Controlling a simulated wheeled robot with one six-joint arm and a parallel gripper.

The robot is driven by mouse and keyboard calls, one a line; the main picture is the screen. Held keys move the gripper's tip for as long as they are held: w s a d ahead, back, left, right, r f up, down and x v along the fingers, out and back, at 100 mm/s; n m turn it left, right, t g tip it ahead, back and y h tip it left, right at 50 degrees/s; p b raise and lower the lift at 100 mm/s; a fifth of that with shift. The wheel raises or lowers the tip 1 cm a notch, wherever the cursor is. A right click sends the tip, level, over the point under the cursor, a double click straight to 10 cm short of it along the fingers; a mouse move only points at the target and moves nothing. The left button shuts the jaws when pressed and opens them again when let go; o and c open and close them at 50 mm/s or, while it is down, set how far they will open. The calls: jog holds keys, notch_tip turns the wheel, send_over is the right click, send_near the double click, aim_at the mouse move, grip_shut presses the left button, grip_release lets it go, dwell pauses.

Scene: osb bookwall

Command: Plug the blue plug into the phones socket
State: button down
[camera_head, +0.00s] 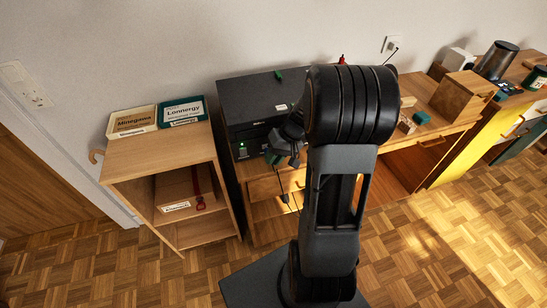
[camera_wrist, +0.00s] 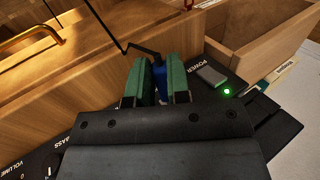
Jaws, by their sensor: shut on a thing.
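In the wrist view my gripper (camera_wrist: 159,70) has green-padded fingers shut on the blue plug (camera_wrist: 161,90). The plug's black cable (camera_wrist: 118,42) bends over to the upper left. The black amplifier front, with a power switch (camera_wrist: 211,75) and a lit green lamp (camera_wrist: 227,92), lies behind and beside the fingers. The phones socket is not visible; my gripper covers the middle of the panel. I cannot tell whether the plug tip touches the panel. In the head view my gripper (camera_head: 275,157) is at the front of the black amplifier (camera_head: 247,93).
A wooden cabinet with drawers (camera_head: 265,190) stands under the amplifier. The cable's end hangs before it. A shelf (camera_head: 165,160) with a box stands at left, two labelled boxes (camera_head: 183,111) on top. Wooden blocks lie to the right. The parquet floor in front is free.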

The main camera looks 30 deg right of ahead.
jog(key=shift+w+d, duration=0.1)
jog(key=shift+w, duration=0.45)
dwell(1.4)
jog(key=c, duration=1)
grip_release()
jog(key=v, duration=1.4)
jog(key=s+a+r+n+t+h+p, duration=0.1)
jog(key=s+a+h+p, duration=0.1)
jog(key=a, duration=0.6)
jog(key=s+a+r+n+t+h+p, duration=0.1)
jog(key=s+a+r+h+p, duration=0.1)
jog(key=s+a, duration=0.5)
jog(key=shift+s+a+h, duration=0.35)
jog(key=shift+a+h, duration=0.35)
jog(key=shift+h, duration=0.2)
